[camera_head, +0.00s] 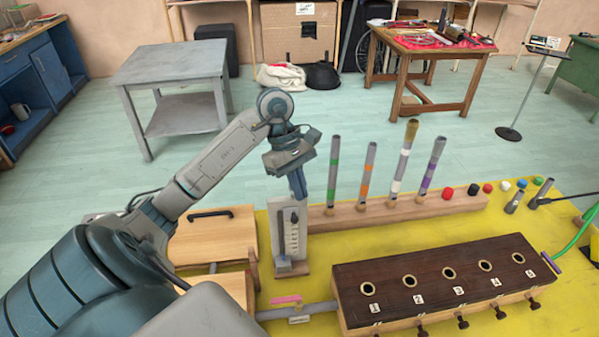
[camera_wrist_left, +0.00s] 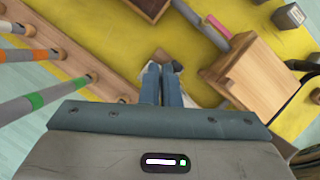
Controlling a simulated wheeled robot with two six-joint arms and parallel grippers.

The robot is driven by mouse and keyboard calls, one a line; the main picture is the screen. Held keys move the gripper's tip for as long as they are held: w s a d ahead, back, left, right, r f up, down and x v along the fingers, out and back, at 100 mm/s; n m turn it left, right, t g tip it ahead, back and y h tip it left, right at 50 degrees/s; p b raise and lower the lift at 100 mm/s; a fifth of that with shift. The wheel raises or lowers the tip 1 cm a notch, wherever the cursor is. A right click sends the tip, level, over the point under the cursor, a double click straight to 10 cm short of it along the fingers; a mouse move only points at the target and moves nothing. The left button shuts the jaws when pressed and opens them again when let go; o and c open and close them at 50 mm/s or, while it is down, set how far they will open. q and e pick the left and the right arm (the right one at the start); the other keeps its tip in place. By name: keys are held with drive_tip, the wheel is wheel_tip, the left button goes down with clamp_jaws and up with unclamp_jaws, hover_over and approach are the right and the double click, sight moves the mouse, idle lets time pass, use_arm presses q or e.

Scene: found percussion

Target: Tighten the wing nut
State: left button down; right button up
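My left gripper (camera_head: 299,190) points down at the top of a pale upright board with a scale (camera_head: 290,240). A small dark piece (camera_head: 294,217) sits on the board's face, just below the fingertips. It may be the wing nut, but it is too small to tell. In the left wrist view the two blue fingers (camera_wrist_left: 162,72) lie close together with a thin gap. Their tips are over the top of the board, and whether anything is between them is hidden. My right gripper is not in view.
Several striped tubes (camera_head: 367,175) stand in a wooden rail (camera_head: 440,207) right of the board. A dark-topped box with numbered holes (camera_head: 440,268) lies in front. A wooden box with a black handle (camera_head: 212,235) is at left. The yellow mat (camera_head: 350,245) is bare between.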

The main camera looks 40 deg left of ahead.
use_arm(q)
drive_tip(key=c, duration=1.6)
unclamp_jaws()
